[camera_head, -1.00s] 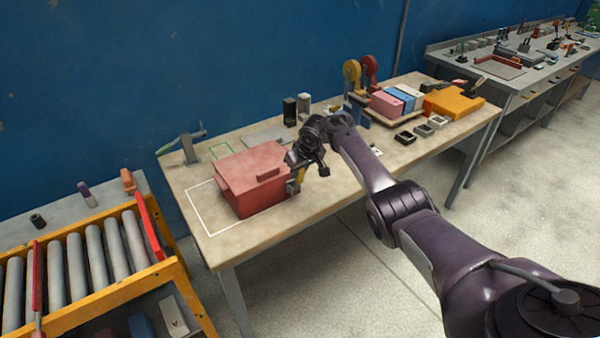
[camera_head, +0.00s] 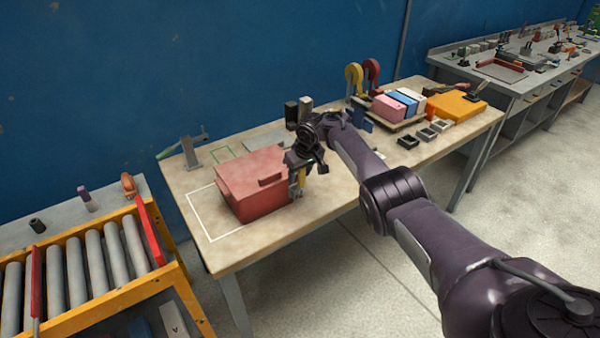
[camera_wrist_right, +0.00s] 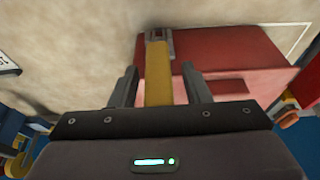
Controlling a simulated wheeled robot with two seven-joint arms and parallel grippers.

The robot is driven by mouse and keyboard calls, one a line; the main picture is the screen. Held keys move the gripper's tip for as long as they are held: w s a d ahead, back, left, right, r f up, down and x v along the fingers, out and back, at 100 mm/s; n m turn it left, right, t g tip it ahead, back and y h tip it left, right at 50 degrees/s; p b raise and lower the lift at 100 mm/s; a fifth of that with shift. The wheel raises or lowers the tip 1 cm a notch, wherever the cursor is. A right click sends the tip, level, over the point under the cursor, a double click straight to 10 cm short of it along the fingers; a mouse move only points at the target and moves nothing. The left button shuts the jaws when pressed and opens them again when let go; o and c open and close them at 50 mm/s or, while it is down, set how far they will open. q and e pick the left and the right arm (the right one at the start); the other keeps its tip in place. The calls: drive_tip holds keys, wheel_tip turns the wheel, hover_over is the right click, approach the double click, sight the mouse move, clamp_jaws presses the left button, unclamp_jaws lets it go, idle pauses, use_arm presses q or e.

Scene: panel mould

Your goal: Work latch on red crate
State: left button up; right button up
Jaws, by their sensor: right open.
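The red crate (camera_head: 252,187) sits on the wooden table, partly inside a white outline. Its yellow latch (camera_head: 301,180) is on the right side, by my right gripper (camera_head: 297,183). In the right wrist view the latch (camera_wrist_right: 158,75) is a yellow strap with a grey metal end, lying between the two fingers of the right gripper (camera_wrist_right: 160,82). The fingers are open, with gaps on both sides of the strap. The crate (camera_wrist_right: 225,58) shows behind and to the right there. My left gripper is not in view.
A grey clamp-like tool (camera_head: 188,148) stands at the table's back left. Tape rolls (camera_head: 354,78), coloured boxes (camera_head: 390,107) and an orange tray (camera_head: 456,107) are at the right. A roller conveyor (camera_head: 90,262) is at lower left. The table front is clear.

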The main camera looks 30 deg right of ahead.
drive_tip(key=p+v, duration=0.1)
drive_tip(key=v, duration=0.6)
drive_tip(key=shift+r, duration=0.4)
drive_tip(key=shift+s+f, duration=0.1)
drive_tip(key=shift+s, duration=0.1)
idle(0.4)
